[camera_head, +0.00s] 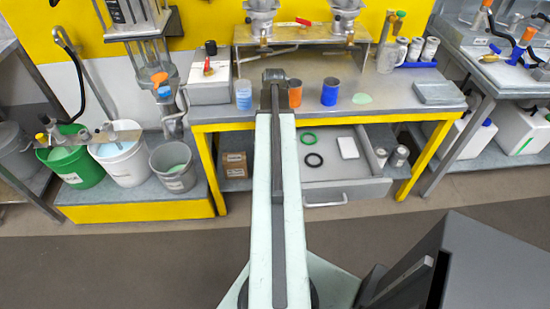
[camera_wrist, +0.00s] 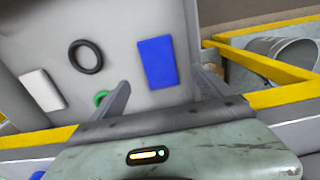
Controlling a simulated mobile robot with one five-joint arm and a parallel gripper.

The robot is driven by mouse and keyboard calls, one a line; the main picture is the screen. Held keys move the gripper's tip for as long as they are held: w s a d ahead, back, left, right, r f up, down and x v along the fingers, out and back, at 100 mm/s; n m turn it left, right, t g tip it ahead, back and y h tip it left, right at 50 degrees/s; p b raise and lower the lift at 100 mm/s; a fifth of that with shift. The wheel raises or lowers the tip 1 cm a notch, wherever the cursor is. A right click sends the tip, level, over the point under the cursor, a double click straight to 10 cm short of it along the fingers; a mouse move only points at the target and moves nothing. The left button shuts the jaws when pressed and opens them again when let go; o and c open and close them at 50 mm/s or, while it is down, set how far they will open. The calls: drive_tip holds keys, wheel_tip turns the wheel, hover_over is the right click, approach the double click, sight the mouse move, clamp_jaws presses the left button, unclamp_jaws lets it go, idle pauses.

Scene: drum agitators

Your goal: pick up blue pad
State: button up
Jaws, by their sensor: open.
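The blue pad (camera_wrist: 157,62) lies flat in the open grey drawer in the wrist view. It is a plain rectangle, slightly tilted in the picture. My gripper (camera_wrist: 161,77) is open, one finger to the pad's lower left and the other to its right. The pad shows beyond and between the fingertips, and nothing is held. I cannot tell the height of the fingers above it. In the head view my arm covers part of the drawer (camera_head: 335,194); the pad and my fingers do not show there.
The drawer also holds a black ring (camera_wrist: 86,56), a white pad (camera_wrist: 41,90) and a green ring (camera_wrist: 101,98), partly behind my left finger. Yellow frame bars (camera_wrist: 265,64) and a grey bucket (camera_wrist: 285,50) lie right of the drawer. The workbench (camera_head: 400,105) stands above it.

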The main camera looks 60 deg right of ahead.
drive_tip(key=shift+f+b, duration=4.05)
drive_tip(key=shift+f, duration=0.05)
drive_tip(key=shift+r, duration=0.2)
drive_tip(key=c, duration=1.4)
drive_tip(key=r+p, duration=0.3)
drive_tip(key=p, duration=0.1)
drive_tip(key=r+p, duration=0.3)
drive_tip(key=r, duration=0.1)
drive_tip(key=shift+s+d+r+p, duration=0.15)
drive_tip(key=shift+s+p, duration=0.05)
drive_tip(key=shift+p, duration=0.15)
drive_tip(key=s+d, duration=1.1)
drive_tip(key=s, duration=0.5)
drive_tip(key=shift+d, duration=0.25)
